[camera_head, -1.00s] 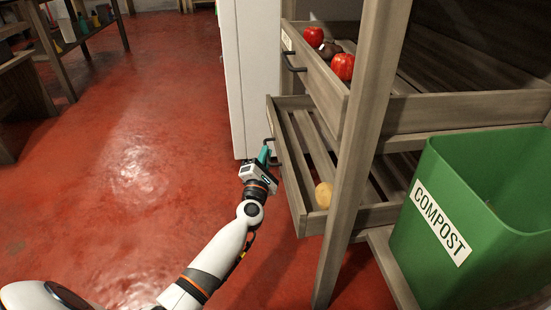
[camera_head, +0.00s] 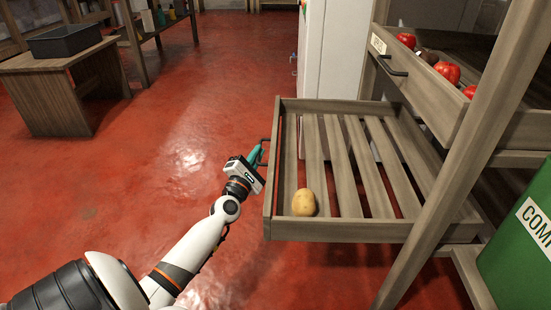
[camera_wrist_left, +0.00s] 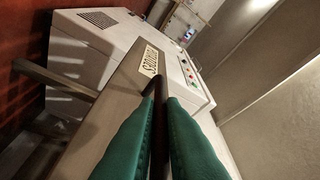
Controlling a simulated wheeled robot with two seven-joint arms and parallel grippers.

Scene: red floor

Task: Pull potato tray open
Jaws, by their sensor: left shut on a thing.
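The wooden slatted potato tray (camera_head: 340,229) is pulled well out of the shelf in the head view, with one potato (camera_head: 304,203) near its front corner. My left gripper (camera_head: 259,156) is at the tray's outer face, shut on the dark handle (camera_head: 265,142). In the left wrist view, the green fingers (camera_wrist_left: 160,125) close around the dark handle bar (camera_wrist_left: 158,140), beside the tray's label (camera_wrist_left: 151,61). My right gripper is not in view.
An upper tray (camera_head: 425,91) holds red produce. A green compost bin (camera_head: 520,240) stands at the right. A white cabinet (camera_head: 330,55) stands behind the tray. A wooden table with a dark bin (camera_head: 66,40) is at the far left. Red floor lies open at left.

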